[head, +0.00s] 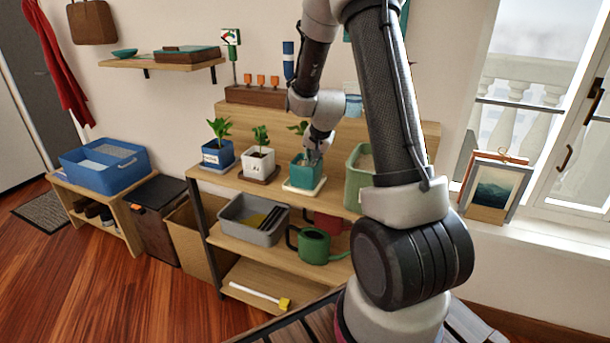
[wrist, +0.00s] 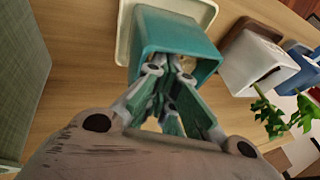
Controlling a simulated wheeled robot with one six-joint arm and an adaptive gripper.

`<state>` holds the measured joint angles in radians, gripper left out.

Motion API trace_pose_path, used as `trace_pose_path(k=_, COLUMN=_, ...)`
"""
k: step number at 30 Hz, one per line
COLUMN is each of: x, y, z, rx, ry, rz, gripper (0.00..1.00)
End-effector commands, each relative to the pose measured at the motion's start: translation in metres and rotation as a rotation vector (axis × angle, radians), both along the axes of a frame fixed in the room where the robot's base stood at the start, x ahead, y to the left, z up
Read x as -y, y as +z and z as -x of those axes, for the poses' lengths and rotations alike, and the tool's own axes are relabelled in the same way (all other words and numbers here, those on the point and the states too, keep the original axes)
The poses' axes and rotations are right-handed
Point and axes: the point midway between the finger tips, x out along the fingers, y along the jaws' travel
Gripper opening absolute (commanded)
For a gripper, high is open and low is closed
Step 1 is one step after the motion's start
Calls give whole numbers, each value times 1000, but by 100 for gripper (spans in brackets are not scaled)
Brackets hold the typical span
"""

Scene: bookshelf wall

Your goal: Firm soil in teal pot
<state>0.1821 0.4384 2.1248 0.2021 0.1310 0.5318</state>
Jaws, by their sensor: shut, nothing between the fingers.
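The teal pot (head: 301,175) stands on a pale saucer (head: 304,190) on the top board of the plant shelf. It also shows in the wrist view (wrist: 178,30), at the top. My gripper (head: 314,158) is at the pot's mouth, pointing down. In the wrist view my gripper (wrist: 174,66) is shut with nothing held, its fingertips at or just inside the rim. The soil is hidden by the fingers and the pot wall.
A white pot (head: 257,163) and a blue pot (head: 218,156), both with plants, stand to the left. A green container (head: 358,170) stands close on the right, partly behind my arm. A grey tub (head: 250,220) and green watering can (head: 313,246) are on the shelf below.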

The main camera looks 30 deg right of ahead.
Motion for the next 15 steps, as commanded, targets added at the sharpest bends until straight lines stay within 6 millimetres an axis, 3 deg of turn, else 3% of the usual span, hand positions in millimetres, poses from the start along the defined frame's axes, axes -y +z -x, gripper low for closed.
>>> trace_pose_path(k=8, x=0, y=2, z=0, rx=-1, ry=0, rz=-1, gripper=0)
trace_pose_path(k=15, x=0, y=28, z=0, rx=3, ry=1, rz=1, gripper=0)
